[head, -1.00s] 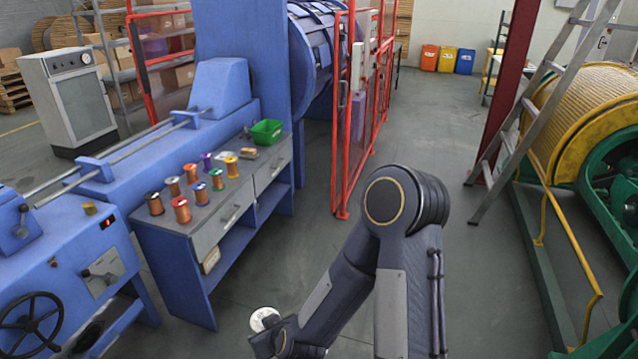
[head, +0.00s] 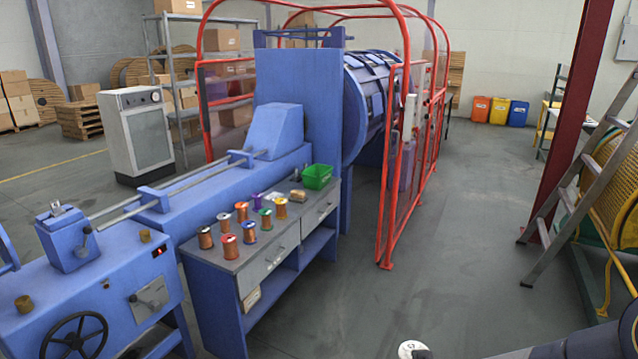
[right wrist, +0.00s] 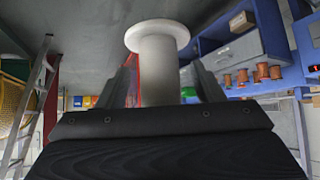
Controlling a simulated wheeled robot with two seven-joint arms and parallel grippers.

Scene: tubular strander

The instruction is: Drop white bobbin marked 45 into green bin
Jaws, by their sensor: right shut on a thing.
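The white bobbin (head: 412,349) shows at the bottom edge of the head view, with dark marks on its end face that look like 45. It fills the middle of the right wrist view (right wrist: 158,62), its flange toward the top. My right gripper (right wrist: 160,88) is shut on the bobbin's barrel. In the head view the arm at the bottom is mostly cut off. The green bin (head: 317,176) stands at the far right end of the blue workbench, well away from the bobbin. My left gripper is not in view.
Several copper, purple and green bobbins stand on the workbench (head: 290,233) left of the bin. A blue machine (head: 215,185) runs behind the bench. Red guard frames (head: 385,190) rise to its right. The floor (head: 370,300) in front is clear. A ladder (head: 590,160) leans at right.

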